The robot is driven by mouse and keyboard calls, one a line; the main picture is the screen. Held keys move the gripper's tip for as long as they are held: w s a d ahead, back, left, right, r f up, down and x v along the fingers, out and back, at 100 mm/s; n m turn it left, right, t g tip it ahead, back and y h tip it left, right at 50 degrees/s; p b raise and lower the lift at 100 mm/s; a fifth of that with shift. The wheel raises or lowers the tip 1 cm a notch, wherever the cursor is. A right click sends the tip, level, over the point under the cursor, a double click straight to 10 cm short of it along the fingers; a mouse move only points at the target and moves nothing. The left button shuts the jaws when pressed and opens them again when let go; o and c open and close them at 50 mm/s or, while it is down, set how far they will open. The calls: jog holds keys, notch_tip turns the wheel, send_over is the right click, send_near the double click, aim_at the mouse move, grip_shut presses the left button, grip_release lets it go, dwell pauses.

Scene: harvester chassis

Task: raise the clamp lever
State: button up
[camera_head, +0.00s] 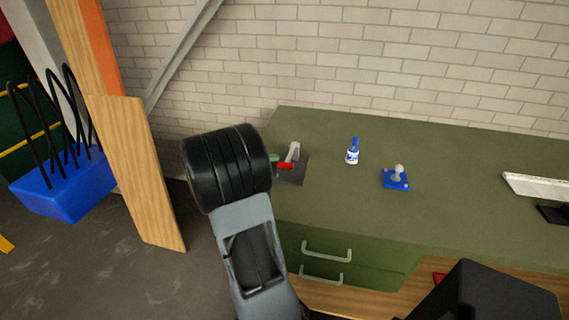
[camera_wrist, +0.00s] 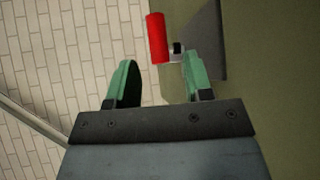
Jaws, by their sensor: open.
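The clamp (camera_head: 293,153) stands on a dark plate (camera_head: 297,174) at the left end of the green workbench, with a pale metal part and a red-handled lever (camera_head: 285,166). In the wrist view the red handle (camera_wrist: 157,38) shows beyond the fingertips, between the two finger lines and closer to the right finger. Its metal stem partly shows beside that fingertip. My gripper (camera_wrist: 160,76) is open with green fingers and nothing between them. In the head view my gripper (camera_head: 273,160) is just left of the red handle, mostly hidden by my wrist.
A blue-and-white bottle (camera_head: 352,153) and a blue base with a grey knob (camera_head: 396,178) stand right of the clamp on the workbench (camera_head: 450,210). A white brick wall (camera_head: 400,60) is behind. A wooden post (camera_head: 140,180) and blue bin (camera_head: 65,185) are left.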

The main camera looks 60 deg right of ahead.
aim_at(285, 162)
jog(key=shift+x, duration=2.5)
jog(key=shift+c, duration=0.3)
grip_shut()
